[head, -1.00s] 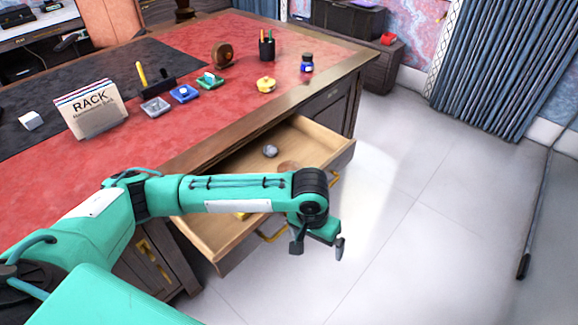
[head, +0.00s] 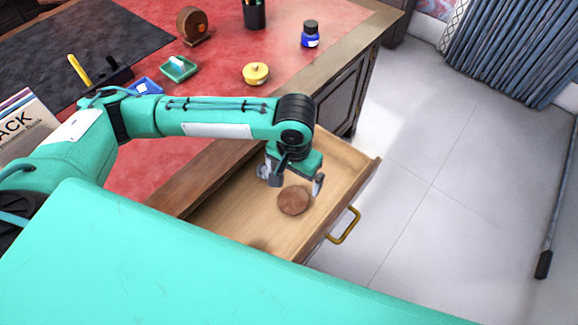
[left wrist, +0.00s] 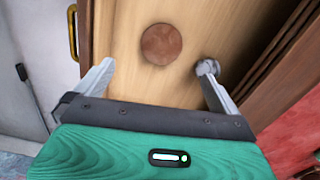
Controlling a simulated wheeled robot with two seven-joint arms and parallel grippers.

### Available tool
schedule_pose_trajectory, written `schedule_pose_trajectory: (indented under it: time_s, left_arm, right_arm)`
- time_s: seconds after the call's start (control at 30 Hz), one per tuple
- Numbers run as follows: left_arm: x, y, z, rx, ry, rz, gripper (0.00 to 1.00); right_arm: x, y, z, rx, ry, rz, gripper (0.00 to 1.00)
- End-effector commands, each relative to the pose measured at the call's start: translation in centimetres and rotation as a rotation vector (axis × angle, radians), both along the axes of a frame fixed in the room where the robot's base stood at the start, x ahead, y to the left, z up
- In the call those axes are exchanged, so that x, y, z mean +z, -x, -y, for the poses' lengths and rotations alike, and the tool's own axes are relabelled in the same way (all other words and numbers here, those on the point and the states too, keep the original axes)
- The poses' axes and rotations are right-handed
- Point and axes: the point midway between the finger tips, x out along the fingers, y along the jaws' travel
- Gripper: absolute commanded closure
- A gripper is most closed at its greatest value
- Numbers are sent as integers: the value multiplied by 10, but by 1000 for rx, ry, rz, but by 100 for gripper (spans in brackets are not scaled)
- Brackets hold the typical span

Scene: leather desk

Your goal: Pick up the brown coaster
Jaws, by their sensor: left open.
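The brown coaster (head: 293,201) is a round, flat disc lying in the open wooden drawer (head: 232,212). It also shows in the left wrist view (left wrist: 161,44), ahead of the fingers and roughly centred between them. My left gripper (head: 292,181) is open and empty, above the drawer and close to the coaster, not visibly touching it. In the left wrist view the left gripper (left wrist: 156,67) has its fingers spread to either side. A small grey round object (left wrist: 208,67) shows at the right fingertip; whether they touch I cannot tell. My right gripper is not in view.
The drawer's front with its brass handle (head: 344,226) borders the right side. The red-topped desk (head: 222,100) overhangs the drawer's back and holds a yellow round box (head: 256,73), an ink bottle (head: 310,36) and a green tray (head: 179,68). Open floor lies to the right.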

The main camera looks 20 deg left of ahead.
Motion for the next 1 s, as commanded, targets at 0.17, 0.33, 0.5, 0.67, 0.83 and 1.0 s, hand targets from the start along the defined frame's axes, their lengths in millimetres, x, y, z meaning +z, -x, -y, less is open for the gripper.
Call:
schedule_pose_trajectory:
  time_s: [0.17,0.33,0.5,0.67,0.83,1.0]
  left_arm:
    - [-12,0,0,0,0,-2,0]
    - [-47,1,0,0,-2,-4,0]
    - [-75,1,0,0,0,-2,0]
    - [-86,1,0,0,0,0,0]
    - [-105,1,0,0,-2,-2,0]
    - [-130,1,0,0,0,0,0]
  right_arm:
    - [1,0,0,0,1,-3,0]
    - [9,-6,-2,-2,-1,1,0]
    - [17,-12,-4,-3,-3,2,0]
    - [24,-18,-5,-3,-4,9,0]
    - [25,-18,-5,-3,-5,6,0]
    - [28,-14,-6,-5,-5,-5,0]
